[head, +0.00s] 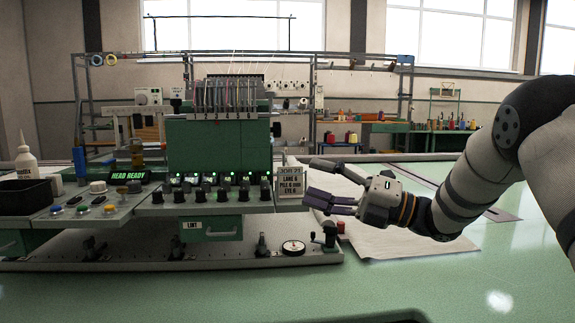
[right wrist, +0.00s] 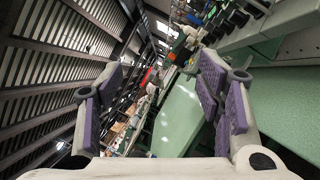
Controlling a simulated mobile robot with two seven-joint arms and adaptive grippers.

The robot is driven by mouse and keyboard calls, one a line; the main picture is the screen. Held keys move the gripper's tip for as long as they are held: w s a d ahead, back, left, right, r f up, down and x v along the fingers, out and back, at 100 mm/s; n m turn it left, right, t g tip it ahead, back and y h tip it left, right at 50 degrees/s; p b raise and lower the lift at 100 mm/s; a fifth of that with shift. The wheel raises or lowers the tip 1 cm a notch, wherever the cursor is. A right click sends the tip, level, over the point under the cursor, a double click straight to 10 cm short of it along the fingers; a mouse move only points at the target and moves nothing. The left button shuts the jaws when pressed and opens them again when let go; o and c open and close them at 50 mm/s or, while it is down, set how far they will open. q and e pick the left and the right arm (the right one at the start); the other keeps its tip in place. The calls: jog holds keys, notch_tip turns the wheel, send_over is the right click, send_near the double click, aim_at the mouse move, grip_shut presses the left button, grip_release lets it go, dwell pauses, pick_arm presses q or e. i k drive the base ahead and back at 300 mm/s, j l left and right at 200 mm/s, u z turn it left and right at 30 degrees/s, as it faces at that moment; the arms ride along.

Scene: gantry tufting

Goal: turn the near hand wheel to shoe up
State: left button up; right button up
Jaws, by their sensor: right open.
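A pale round disc with a dark rim, which looks like the near hand wheel (head: 293,247), lies on the front rail of the green tufting machine (head: 218,148), towards its right end. I cannot read any shoe marking on it. My right gripper (head: 322,184) comes in from the right and is open and empty, above and to the right of the wheel, apart from it. In the right wrist view, its purple-padded fingers (right wrist: 160,98) stand wide apart with nothing between them. I cannot make out the wheel there. My left gripper is not in view.
Several black clamp-like knobs stand along the front rail (head: 140,252). A small dark fitting with a red part (head: 340,227) is right of the wheel. A job sign (head: 289,185) stands near my fingers. A pale cloth (head: 400,243) lies under my arm. The green surface in front (head: 230,295) is clear.

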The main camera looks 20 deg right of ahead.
aim_at(276, 129)
jog(key=i+l, duration=0.9)
jog(key=i, duration=0.2)
